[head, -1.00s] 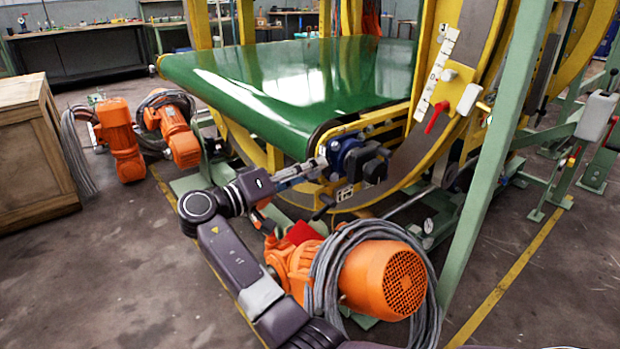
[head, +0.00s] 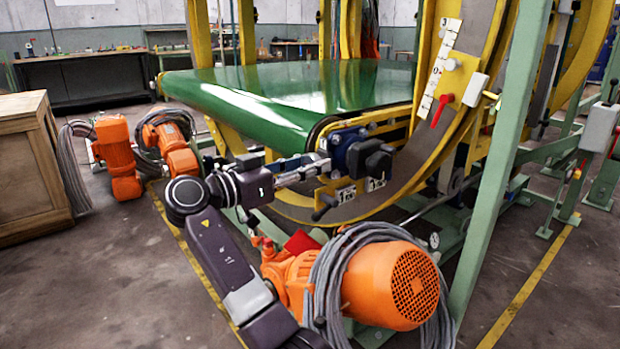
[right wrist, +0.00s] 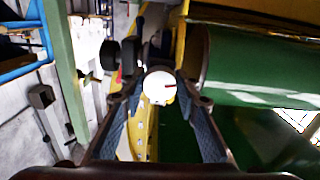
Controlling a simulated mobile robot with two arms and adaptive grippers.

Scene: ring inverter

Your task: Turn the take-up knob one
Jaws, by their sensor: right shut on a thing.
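The take-up knob (right wrist: 160,87) is a round white face with a short red mark, seen end-on in the right wrist view. It sits between the two fingertips of my right gripper (head: 320,166), which is shut on it. In the head view the gripper reaches the near corner of the green belt, at the blue bearing block (head: 345,150). The fingers hide the knob in that view. My left gripper is in neither current view.
The green belt (head: 300,85) lies just behind the gripper, within a yellow ring frame (head: 420,165). An orange motor with grey cable (head: 395,285) stands below my right arm. A green post (head: 500,160) rises to the right. A wooden crate (head: 25,170) stands at left.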

